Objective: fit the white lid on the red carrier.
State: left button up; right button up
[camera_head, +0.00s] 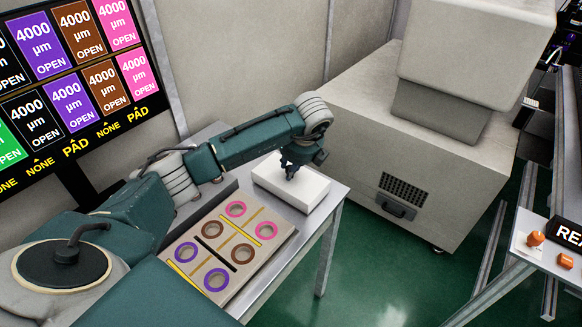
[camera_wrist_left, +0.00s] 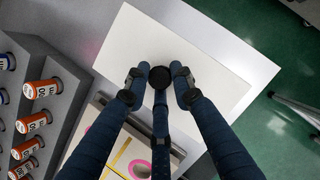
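A white, block-like piece (camera_head: 298,184), likely the white lid, lies on the far end of a grey metal table. Its flat white top fills the middle of the left wrist view (camera_wrist_left: 125,50). No red carrier can be made out; whether it is under the white piece is hidden. My left gripper (camera_head: 291,167) points down over the white piece. My right gripper is not in view.
A board with pink, brown and purple rings (camera_head: 275,245) lies on the near table. A grey rack with orange-capped cylinders (camera_wrist_left: 40,88) stands beside it in the left wrist view. A large beige machine (camera_head: 400,150) stands behind. Another table (camera_head: 528,233) is at right.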

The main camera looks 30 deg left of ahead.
pick_arm(q)
jog(key=o, duration=0.5)
jog(key=shift+c, duration=0.2)
jog(key=shift+r, duration=0.1)
jog(key=v, duration=1.2)
